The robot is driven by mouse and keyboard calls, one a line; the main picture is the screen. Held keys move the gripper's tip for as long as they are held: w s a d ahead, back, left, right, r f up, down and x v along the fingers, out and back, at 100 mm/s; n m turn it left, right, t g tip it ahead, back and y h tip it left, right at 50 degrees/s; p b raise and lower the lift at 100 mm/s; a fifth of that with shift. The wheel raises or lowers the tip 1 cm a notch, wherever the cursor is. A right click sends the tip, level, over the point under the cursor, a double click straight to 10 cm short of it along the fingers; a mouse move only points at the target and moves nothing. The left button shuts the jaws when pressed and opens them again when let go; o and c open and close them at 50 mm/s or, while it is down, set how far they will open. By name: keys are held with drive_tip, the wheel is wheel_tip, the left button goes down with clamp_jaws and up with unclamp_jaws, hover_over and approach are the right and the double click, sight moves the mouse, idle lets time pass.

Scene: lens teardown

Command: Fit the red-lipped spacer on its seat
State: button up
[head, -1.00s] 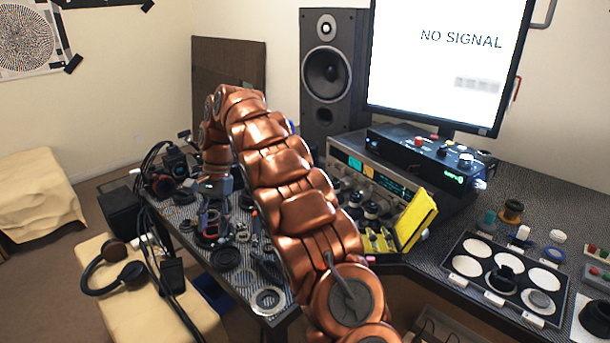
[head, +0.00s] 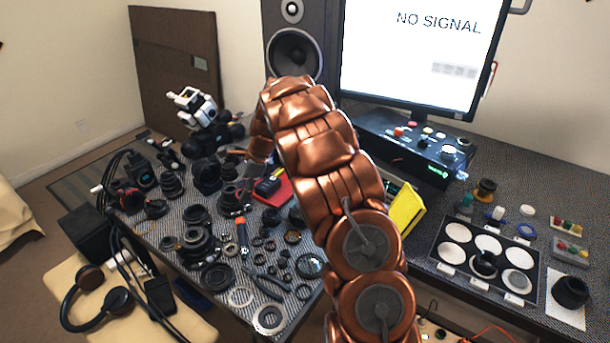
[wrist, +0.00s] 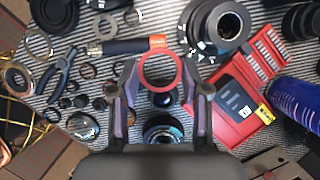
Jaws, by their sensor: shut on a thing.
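In the wrist view, the red-lipped spacer (wrist: 160,70) is a thin red ring held between the fingertips of my gripper (wrist: 160,82). My gripper is shut on it, and table clutter shows through the ring's opening. In the head view my arm hides the spacer, and the gripper is mostly hidden too. I cannot tell which part is its seat. A black lens part (head: 570,292) stands on a white sheet at the right. Another dark part (head: 485,264) sits on a mat with white circles (head: 440,252).
Below my gripper lie a red tool case (wrist: 245,95), an orange-ended tool (wrist: 125,46), a large lens barrel (wrist: 222,26) and a blue cylinder (wrist: 296,100). Many rings crowd the left table. A monitor (head: 415,60) and control box (head: 415,150) stand behind my arm.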

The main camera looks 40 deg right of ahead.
drive_tip(key=s+d+m+h+p, duration=0.1)
drive_tip(key=s+d+m+p, duration=0.1)
drive_tip(key=d, duration=0.3)
drive_tip(key=s+d+f+m+t+h+p, duration=0.1)
drive_tip(key=s+d+m+p, duration=0.1)
drive_tip(key=s+d+m, duration=0.1)
drive_tip(key=s+d+m+t+h+p, duration=0.1)
drive_tip(key=s+d+m, duration=0.2)
drive_tip(key=d+m, duration=0.2)
drive_tip(key=shift+d+f+p, duration=0.2)
drive_tip(key=shift+d, duration=0.45)
drive_tip(key=shift+d+f+p, duration=0.2)
drive_tip(key=shift+d, duration=0.4)
drive_tip(key=shift+s+d+f, duration=0.1)
drive_tip(key=shift+s, duration=0.05)
drive_tip(key=shift+f+b, duration=1.9)
drive_tip(key=shift+b, duration=0.4)
drive_tip(key=shift+f, duration=0.95)
drive_tip(key=shift+f, duration=0.3)
drive_tip(key=shift+r+p, duration=0.25)
drive_tip(key=shift+p, duration=0.9)
drive_tip(key=shift+f+p, duration=0.15)
drive_tip(key=shift+p, duration=0.95)
